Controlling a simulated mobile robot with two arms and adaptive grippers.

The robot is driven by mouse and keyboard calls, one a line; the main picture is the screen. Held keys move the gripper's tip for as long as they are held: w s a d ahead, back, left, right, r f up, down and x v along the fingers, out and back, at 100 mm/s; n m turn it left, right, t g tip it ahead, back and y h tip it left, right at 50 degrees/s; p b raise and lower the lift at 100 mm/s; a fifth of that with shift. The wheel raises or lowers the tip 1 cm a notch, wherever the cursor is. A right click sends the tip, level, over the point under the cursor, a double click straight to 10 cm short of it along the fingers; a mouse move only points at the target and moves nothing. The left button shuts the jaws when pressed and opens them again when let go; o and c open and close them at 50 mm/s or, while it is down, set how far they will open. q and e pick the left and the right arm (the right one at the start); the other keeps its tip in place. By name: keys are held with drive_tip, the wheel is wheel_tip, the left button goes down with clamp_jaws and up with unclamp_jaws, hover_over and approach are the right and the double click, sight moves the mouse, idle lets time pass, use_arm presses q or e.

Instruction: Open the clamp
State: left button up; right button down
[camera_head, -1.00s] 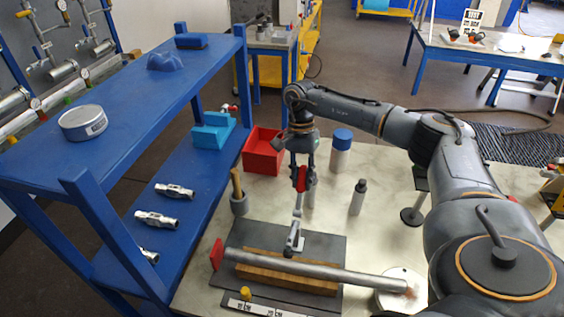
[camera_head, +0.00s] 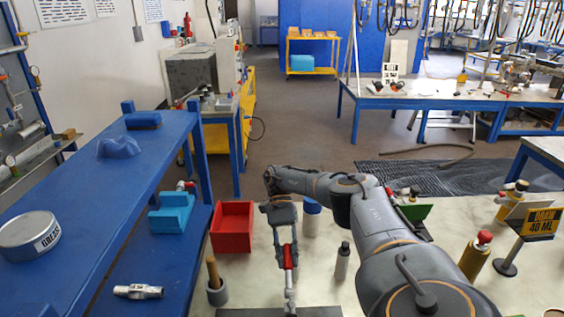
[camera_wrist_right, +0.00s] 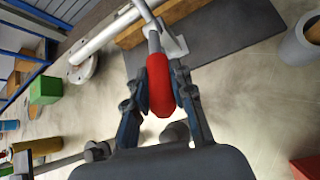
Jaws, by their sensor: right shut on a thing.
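The clamp's red handle (camera_head: 289,256) stands roughly upright, with its metal lever (camera_head: 290,289) running down below it. My right gripper (camera_head: 286,248) is around the handle from above. In the right wrist view the red handle (camera_wrist_right: 159,86) lies between the two fingers of my right gripper (camera_wrist_right: 159,82), which are shut on it. The clamp's metal body (camera_wrist_right: 173,43) shows there beyond the handle, at the wooden block (camera_wrist_right: 131,38) and the grey pipe (camera_wrist_right: 108,34). The clamp's base is cut off in the head view. My left gripper is not in view.
The blue shelf (camera_head: 80,215) borders the left side.

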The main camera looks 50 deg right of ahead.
sight(287, 252)
drive_tip(key=shift+f, duration=0.35)
idle(0.3)
drive_tip(key=c, duration=1.1)
unclamp_jaws()
drive_tip(key=shift+c, duration=0.2)
drive_tip(key=shift+r, duration=5)
